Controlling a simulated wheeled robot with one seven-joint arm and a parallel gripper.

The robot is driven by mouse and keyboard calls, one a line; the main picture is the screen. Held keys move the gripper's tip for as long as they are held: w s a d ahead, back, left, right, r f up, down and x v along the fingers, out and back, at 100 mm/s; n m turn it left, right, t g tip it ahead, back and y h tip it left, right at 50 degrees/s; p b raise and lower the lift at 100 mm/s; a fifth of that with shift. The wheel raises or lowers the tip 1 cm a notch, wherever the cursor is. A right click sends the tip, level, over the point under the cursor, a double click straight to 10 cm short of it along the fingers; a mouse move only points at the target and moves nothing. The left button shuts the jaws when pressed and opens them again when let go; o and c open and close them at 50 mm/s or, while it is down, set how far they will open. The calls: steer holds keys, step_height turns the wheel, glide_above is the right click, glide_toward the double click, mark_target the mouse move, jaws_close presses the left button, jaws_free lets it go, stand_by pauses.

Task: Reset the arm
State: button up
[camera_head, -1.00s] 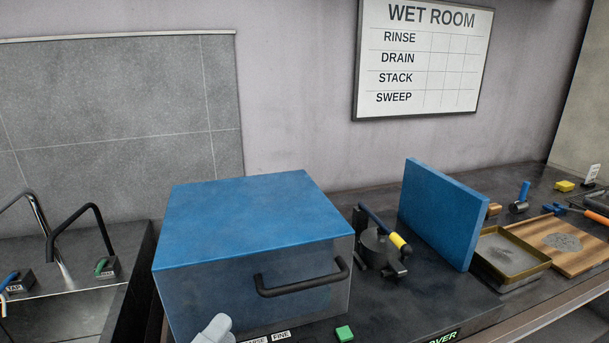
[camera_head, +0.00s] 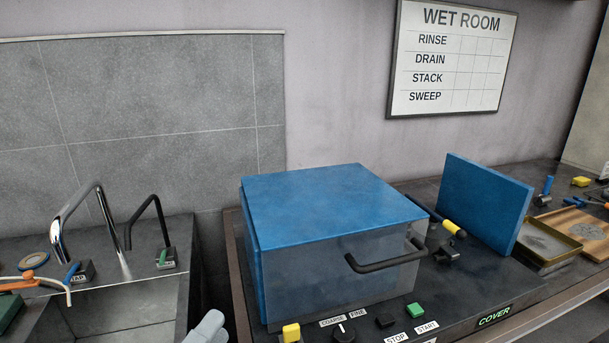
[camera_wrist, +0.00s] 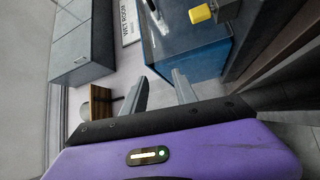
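In the wrist view my gripper (camera_wrist: 160,92) shows its two grey fingers spread apart with nothing between them. Beyond the fingers the wrist view is turned on its side. A blue-lidded box with clear walls (camera_head: 330,205) and a black handle stands on the dark counter in the head view.
A sink with taps (camera_head: 90,225) lies left of the box. In front of the box are a yellow block (camera_head: 291,333), a knob (camera_head: 344,331) and a green button (camera_head: 415,311). A blue panel (camera_head: 482,205) and a framed tray (camera_head: 548,245) stand to the right.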

steer(key=w+a+f+n+y, duration=0.2)
steer(key=a+f+n+y, duration=0.2)
steer(key=a+y, duration=0.5)
steer(key=s+d+f+m+g+y, duration=0.1)
steer(key=s+d+f+g+y, duration=0.3)
steer(key=d+f+y, duration=0.5)
steer(key=s+d+f+m+h, duration=0.1)
steer(key=s+d+m+h, duration=0.3)
steer(key=s+d, duration=0.9)
steer(key=s+d+f+m+h, duration=0.2)
steer(key=s+d+m+h, duration=0.3)
steer(key=s+d+m, duration=0.5)
steer(key=s+d, duration=0.3)
steer(key=d, duration=0.6)
steer(key=shift+d+t+h, duration=0.3)
steer(key=shift+d+t, duration=0.1)
